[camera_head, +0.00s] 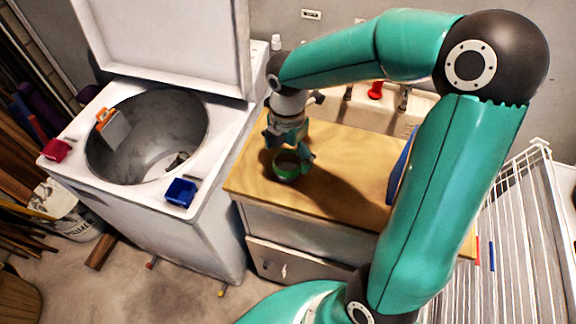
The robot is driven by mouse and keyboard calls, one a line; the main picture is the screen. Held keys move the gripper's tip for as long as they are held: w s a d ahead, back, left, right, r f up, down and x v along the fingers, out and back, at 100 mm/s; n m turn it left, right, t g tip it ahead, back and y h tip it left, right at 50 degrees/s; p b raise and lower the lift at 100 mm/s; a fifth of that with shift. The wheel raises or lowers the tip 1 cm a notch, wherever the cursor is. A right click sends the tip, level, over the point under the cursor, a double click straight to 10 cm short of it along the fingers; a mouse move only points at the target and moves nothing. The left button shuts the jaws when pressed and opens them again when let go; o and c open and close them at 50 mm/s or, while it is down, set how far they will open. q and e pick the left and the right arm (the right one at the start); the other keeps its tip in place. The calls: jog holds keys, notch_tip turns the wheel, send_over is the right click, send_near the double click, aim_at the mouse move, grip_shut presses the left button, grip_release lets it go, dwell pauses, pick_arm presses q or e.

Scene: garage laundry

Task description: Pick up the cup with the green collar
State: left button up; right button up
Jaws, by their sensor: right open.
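The cup with the green collar (284,177) stands upright on the wooden top (340,190) of a low cabinet, near its left front part. My right gripper (290,154) points down at the cup from behind and above, with its fingers open. One finger is by the cup's right rim and the other is behind its left side. I cannot tell whether the fingers touch the cup. The gripper partly hides the cup's far side. My left gripper is not in view.
An open top-loading washer (215,220) stands left, with a red box (56,150) and a blue box (181,192) on its rim. A blue panel (402,168) is partly behind my right arm. A white wire rack (530,240) stands right. The wooden top's front middle is clear.

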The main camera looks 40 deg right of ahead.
aim_at(287, 167)
jog(key=shift+f+p, duration=0.4)
jog(key=shift+f, duration=2.25)
jog(key=shift+w, duration=0.15)
jog(key=c, duration=1)
